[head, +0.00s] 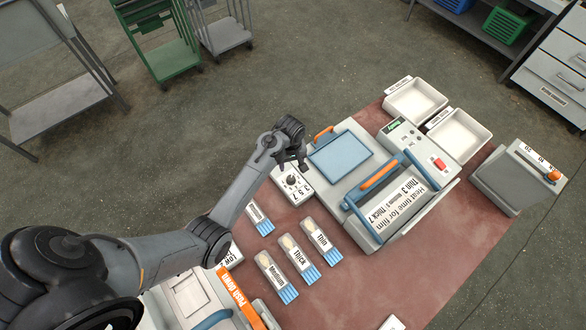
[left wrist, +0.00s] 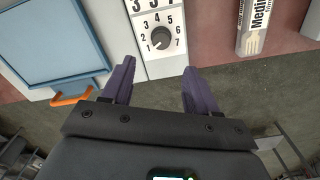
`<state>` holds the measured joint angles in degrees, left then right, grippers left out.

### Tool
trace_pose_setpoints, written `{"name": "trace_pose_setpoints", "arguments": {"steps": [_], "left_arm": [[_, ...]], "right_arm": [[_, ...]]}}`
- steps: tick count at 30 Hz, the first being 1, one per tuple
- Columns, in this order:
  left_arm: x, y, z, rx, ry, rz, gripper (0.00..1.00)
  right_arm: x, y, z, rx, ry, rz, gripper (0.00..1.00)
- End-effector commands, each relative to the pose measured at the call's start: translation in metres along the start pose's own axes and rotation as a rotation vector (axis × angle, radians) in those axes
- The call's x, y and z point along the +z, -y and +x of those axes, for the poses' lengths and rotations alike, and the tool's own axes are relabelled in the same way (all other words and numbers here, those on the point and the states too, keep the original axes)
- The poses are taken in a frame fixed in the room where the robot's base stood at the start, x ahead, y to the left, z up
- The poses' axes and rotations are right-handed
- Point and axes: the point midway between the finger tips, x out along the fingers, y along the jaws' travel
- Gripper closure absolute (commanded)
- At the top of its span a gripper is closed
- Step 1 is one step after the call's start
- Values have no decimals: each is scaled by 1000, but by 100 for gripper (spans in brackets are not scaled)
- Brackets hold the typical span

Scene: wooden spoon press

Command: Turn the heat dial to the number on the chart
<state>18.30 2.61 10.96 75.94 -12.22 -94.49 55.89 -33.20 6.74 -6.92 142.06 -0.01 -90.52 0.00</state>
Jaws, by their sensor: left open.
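The heat dial (head: 291,180) is a dark round knob on a white panel beside the press. In the left wrist view the dial (left wrist: 160,38) is ringed by numbers 1 to 7; its pointer is too small to read surely. The chart (head: 398,200), a white plate on the press, reads "Heat time for film", with "Thin 3" and "Thick 7" legible; the medium line is too small to read surely. My left gripper (head: 293,161) is open and empty at the dial panel; in the wrist view its fingers (left wrist: 159,68) are spread, apart from the knob. My right gripper is out of view.
The press's blue plate (head: 340,157) and orange handle (head: 379,173) lie right of the dial. Several spoon packs, including one labelled Thick (head: 296,254), lie in front on the red mat (head: 360,285). White trays (head: 415,101) stand behind.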

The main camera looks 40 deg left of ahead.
Motion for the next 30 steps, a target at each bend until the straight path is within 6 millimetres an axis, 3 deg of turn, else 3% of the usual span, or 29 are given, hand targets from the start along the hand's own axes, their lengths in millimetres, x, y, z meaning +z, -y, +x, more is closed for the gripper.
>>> {"name": "trace_pose_setpoints", "arguments": {"steps": [15,21,30], "left_arm": [[0,1,78,-3,1,1,41],[0,1,94,-1,-1,0,41],[0,1,97,-1,-1,0,41]], "right_arm": [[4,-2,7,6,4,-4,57],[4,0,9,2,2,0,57],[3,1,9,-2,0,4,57]]}}
